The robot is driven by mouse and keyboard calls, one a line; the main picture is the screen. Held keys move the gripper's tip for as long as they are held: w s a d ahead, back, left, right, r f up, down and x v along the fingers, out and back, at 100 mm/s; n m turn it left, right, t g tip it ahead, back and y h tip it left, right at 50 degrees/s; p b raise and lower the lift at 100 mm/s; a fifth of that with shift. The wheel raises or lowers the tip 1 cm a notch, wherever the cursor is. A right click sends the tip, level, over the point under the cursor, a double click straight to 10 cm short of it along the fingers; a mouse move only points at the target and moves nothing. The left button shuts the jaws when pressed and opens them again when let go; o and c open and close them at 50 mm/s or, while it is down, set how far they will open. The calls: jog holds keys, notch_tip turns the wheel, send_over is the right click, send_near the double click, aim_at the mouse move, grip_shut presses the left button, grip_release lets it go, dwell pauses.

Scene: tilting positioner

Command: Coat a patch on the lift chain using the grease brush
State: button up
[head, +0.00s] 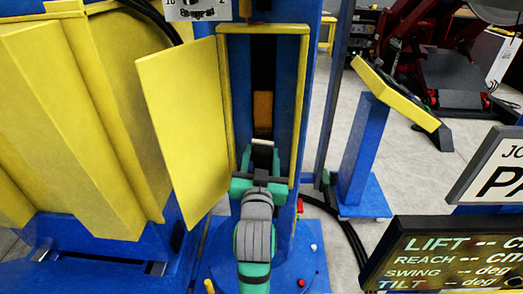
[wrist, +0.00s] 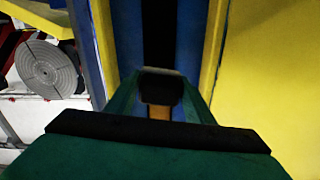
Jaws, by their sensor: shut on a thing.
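The lift chain (head: 263,65) appears as a dark vertical strip inside a yellow-framed slot in the blue column. An orange-brown patch (head: 263,112) shows on this strip, just above my gripper in the picture. My gripper (head: 262,155) is at the lower part of the slot, its green fingers shut on the grease brush. In the wrist view the brush shows as a dark block (wrist: 160,88) with a pale edge and an orange part (wrist: 159,113) between the fingers. The dark strip lies beyond it. I cannot tell whether the brush touches the chain.
A yellow door (head: 183,130) stands open left of the slot. The slot's yellow frame (head: 299,105) is close on both sides of my gripper. A blue post (head: 360,150) stands to the right, and a readout panel (head: 445,255) is at the lower right.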

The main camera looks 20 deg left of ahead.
aim_at(260, 161)
jog(key=shift+s+d, duration=0.2)
jog(key=shift+s, duration=0.5)
jog(key=shift+v, duration=1.5)
jog(key=shift+s, duration=0.1)
